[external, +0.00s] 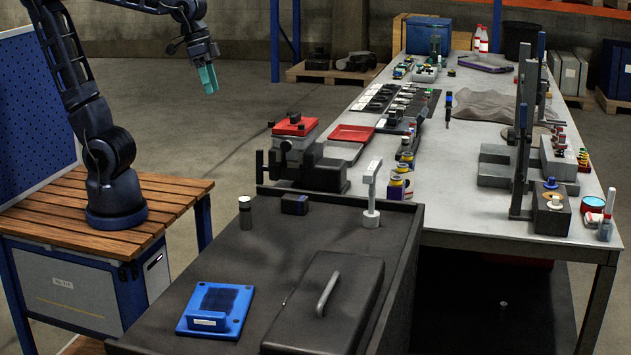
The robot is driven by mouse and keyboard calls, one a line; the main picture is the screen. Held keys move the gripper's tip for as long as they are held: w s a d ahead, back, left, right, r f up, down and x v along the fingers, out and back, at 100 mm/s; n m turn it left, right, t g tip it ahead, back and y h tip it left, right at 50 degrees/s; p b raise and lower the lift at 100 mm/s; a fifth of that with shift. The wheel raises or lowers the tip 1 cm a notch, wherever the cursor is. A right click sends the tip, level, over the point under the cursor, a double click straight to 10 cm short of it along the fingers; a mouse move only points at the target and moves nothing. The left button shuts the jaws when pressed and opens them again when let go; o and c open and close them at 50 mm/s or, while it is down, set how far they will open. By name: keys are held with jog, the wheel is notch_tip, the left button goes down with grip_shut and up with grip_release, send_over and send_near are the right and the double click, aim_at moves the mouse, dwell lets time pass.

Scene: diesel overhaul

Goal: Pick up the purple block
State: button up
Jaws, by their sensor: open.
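A small dark block with a bluish-purple tint (295,204) sits on the dark cart top (245,275), near its back edge. Its colour is hard to tell in this light, and no other block here looks clearly purple. My gripper (209,80) has teal fingers and hangs in the air at the upper left, pointing down, above open floor. It is open, nothing shows between the fingers, and it is well apart from the block.
A black cylinder with a light top (245,212) stands left of the block, and a white post (371,195) to its right. A vise (300,165) rises behind it. A lidded box (325,305) and blue plate (216,310) lie in front. The long grey workbench (455,160) is crowded.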

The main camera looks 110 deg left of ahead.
jog(key=w+a+n+g, duration=0.1)
jog(key=w+a+n, duration=0.3)
jog(key=w, duration=1.1)
jog(key=n+g+h, duration=0.2)
jog(key=n+h, duration=0.2)
jog(key=n, duration=0.7)
send_over(396, 191)
jog(key=a, duration=0.6)
notch_tip(396, 191, down, 23)
jog(key=x, duration=1)
jog(key=shift+s+f, duration=0.35)
jog(key=shift+f, duration=0.1)
jog(key=shift+a, duration=0.1)
jog(key=c, duration=1.2)
jog(key=shift+c, duration=1)
jog(key=shift+r, duration=0.2)
